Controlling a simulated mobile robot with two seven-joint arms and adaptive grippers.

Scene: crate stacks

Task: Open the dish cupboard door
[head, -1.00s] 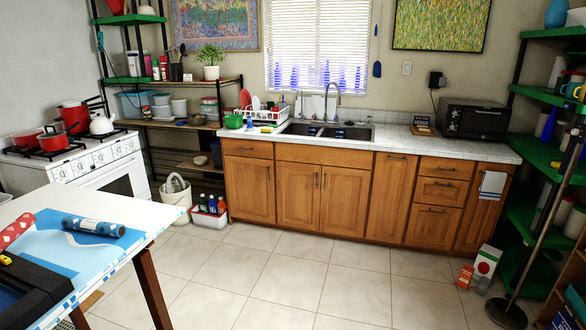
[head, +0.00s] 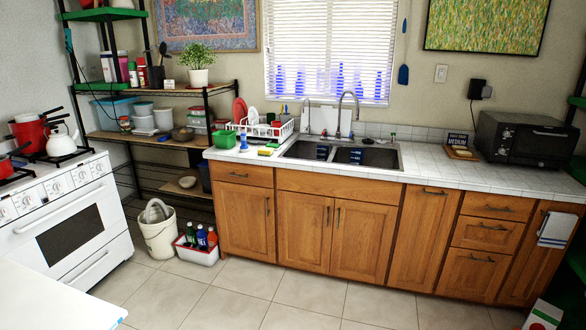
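A row of wooden base cupboards stands under the white tiled counter in the head view. All the doors look shut: a left door (head: 246,222) below a drawer, a pair under the sink with a left leaf (head: 302,228) and a right leaf (head: 361,240), a tall door (head: 420,240), and a far right door (head: 528,270) with a towel over it. I cannot tell which is the dish cupboard. The doors have dark upright or level bar handles. Neither of my grippers is in view.
Tiled floor (head: 250,300) in front of the cupboards is clear. A white bucket (head: 158,237) and a bottle bin (head: 197,253) stand left of them. A white stove (head: 70,220) is at the left, a white table corner (head: 50,300) lower left, a carton (head: 543,317) lower right.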

